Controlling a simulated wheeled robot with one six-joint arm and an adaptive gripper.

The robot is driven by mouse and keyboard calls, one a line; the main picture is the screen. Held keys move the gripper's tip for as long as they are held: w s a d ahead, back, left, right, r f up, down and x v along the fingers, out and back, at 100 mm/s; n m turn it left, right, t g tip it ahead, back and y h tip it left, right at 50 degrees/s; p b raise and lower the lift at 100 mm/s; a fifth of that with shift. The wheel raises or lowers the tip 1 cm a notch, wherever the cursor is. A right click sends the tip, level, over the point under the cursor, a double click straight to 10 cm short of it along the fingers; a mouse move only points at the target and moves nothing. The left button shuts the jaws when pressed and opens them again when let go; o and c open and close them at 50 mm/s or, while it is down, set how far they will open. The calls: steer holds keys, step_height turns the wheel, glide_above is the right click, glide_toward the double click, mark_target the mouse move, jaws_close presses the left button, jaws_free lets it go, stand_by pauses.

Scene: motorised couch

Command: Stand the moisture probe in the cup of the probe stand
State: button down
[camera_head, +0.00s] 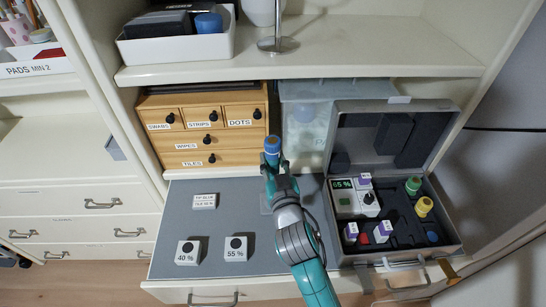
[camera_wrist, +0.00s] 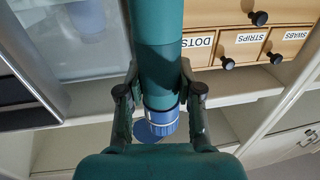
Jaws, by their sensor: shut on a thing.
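My gripper (camera_head: 273,172) is shut on the moisture probe, near its blue-capped end. The blue cap (camera_head: 272,144) shows just above the fingers in the head view. In the wrist view the probe is a thick teal tube (camera_wrist: 157,45) ending in a ribbed blue cap (camera_wrist: 161,122), with a finger on each side. That view is upside down, so the cap is up and the tube runs downward. Its lower end is out of that picture and hidden behind my gripper in the head view. I cannot make out the stand's cup; a pale patch (camera_head: 265,203) shows beside my gripper.
On the grey worktop (camera_head: 215,225) stand blocks marked 40% (camera_head: 187,252) and 55% (camera_head: 236,249) and a small sign (camera_head: 204,201). An open case (camera_head: 455,238) with a meter reading 65% is on the right. Wooden drawers (camera_head: 185,140) and a translucent box (camera_head: 303,125) stand behind.

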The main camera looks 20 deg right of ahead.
mark_target(273, 171)
steer(key=shift+f, duration=2.15)
steer(key=shift+f, duration=2.7)
steer(key=c, duration=0.7)
jaws_free()
steer(key=shift+r, duration=0.1)
steer(key=shift+r, duration=2.9)
steer(key=shift+s, duration=0.1)
